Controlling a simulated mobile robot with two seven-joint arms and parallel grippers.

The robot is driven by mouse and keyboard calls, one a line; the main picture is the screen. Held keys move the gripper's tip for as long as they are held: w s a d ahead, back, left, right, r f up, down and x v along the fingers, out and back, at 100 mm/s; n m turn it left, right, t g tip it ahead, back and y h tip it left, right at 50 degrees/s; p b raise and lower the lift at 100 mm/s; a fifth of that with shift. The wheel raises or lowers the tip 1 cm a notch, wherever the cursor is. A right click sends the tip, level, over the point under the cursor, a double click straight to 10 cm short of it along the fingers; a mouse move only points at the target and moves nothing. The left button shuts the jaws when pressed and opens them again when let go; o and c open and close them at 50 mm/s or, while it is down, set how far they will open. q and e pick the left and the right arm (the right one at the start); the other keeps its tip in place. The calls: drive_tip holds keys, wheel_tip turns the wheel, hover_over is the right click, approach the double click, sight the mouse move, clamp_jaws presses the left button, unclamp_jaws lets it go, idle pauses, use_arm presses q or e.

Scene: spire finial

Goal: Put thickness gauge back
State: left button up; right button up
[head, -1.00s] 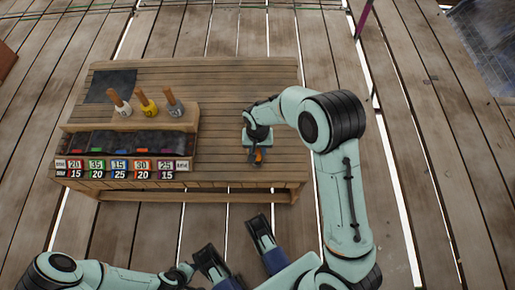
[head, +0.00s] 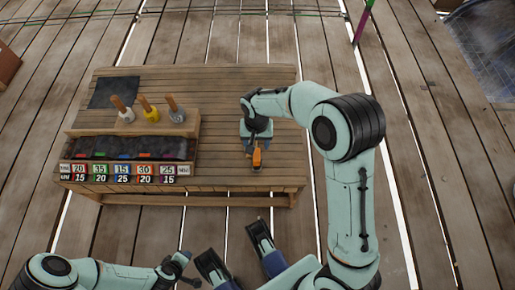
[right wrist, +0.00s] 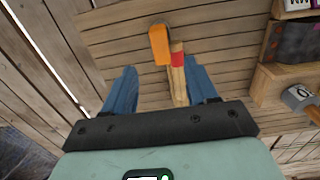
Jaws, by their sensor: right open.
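In the right wrist view, an orange piece (right wrist: 159,45) and a wooden stick with a red band (right wrist: 178,75) lie over the table slats. I cannot tell which is the thickness gauge. My right gripper (right wrist: 163,85) is open, its blue fingers apart. The stick shows between them, closer to the right finger; contact is not clear. The orange piece is beyond the fingertips. In the head view, my right gripper (head: 256,135) is low over the table's right half, with the orange piece (head: 257,158) at its near side. My left arm's end (head: 181,268) shows small at the bottom; its fingers are unclear.
The wooden table (head: 225,85) carries a rack (head: 117,176) with numbered, coloured labels at left. Behind it, a wooden holder (head: 95,120) has tools with wooden handles. A dark mat (head: 114,92) lies at the far left. The table's far right is clear.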

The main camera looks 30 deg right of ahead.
use_arm(q)
drive_tip(key=shift+w+d+r+p, duration=0.25)
drive_tip(key=shift+d+r+p, duration=0.05)
drive_tip(key=shift+r, duration=0.4)
use_arm(e)
wheel_tip(320, 180, up, 3)
drive_tip(key=shift+r, duration=0.1)
